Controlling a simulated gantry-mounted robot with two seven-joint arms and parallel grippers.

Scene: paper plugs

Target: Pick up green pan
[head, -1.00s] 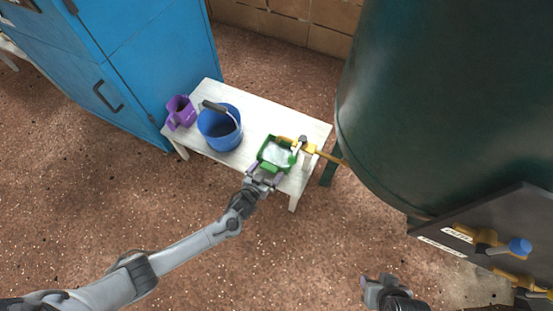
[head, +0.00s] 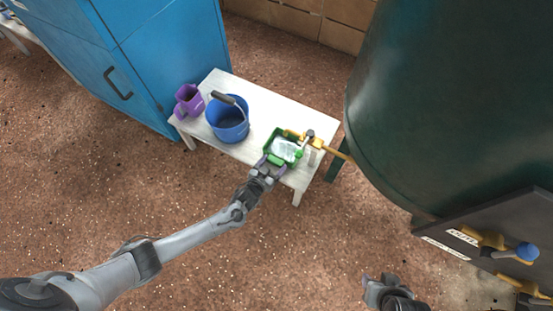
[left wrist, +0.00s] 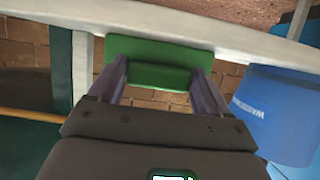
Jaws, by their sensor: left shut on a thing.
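The green pan (head: 268,147), a small rectangular tray with a pale inside, is at the right end of the white table (head: 265,101). My left gripper (head: 272,168) is shut on its near side. In the left wrist view, the green pan (left wrist: 160,50) shows between and beyond the fingertips of my left gripper (left wrist: 160,85). I cannot tell whether the pan touches the tabletop. My right gripper (head: 374,290) is low in the head view, away from the table; its jaw opening is unclear.
A yellow tap (head: 318,144) juts from the large dark green tank (head: 430,100), close beside the pan. A blue bucket (head: 228,122) and a purple jug (head: 187,101) stand to the left. A blue cabinet (head: 150,65) is behind. The floor in front is clear.

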